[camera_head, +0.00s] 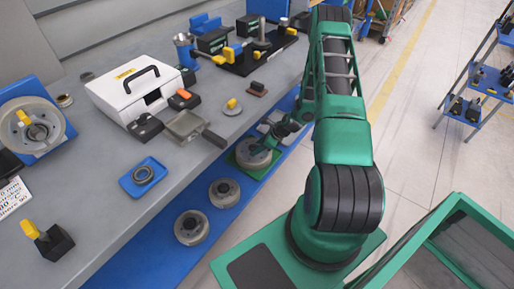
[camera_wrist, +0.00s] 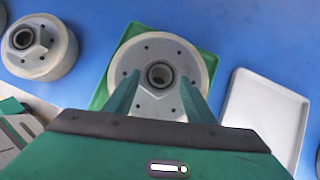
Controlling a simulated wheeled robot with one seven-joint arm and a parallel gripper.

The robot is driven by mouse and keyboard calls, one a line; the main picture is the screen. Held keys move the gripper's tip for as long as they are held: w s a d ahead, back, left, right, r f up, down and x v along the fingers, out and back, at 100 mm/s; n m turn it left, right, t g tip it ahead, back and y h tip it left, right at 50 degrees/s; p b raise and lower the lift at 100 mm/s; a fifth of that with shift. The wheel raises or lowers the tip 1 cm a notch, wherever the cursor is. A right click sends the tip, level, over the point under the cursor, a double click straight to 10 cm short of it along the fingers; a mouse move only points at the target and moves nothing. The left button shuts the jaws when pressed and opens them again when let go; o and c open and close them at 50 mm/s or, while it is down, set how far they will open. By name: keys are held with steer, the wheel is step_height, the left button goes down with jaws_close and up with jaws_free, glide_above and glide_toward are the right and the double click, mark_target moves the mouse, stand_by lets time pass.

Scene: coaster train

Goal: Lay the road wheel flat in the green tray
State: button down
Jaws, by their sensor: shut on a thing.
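The road wheel (camera_wrist: 190,62) is a pale grey disc with a dark central bore and small bolt holes. It lies over the green tray (camera_wrist: 100,97), whose edges and corners show around it. My gripper (camera_wrist: 160,92) is shut on the wheel's raised hub, one finger on each side. In the head view the wheel (camera_head: 251,157) looks roughly level within the green tray (camera_head: 259,172), with my gripper (camera_head: 266,145) above it. I cannot tell whether the wheel touches the tray floor.
Two similar wheels (camera_head: 224,192) (camera_head: 191,228) rest on the blue lower shelf (camera_head: 150,262); one also shows at left in the wrist view (camera_wrist: 40,48). A white tray (camera_wrist: 265,118) lies close on the other side. The grey bench (camera_head: 100,200) with tools and a white case (camera_head: 133,92) stands above.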

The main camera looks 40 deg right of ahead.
steer(key=shift+w, duration=0.2)
steer(key=c, duration=0.7)
jaws_free()
steer(key=shift+s+f, duration=0.15)
steer(key=shift+s, duration=0.15)
steer(key=v, duration=1)
steer(key=shift+r, duration=0.4)
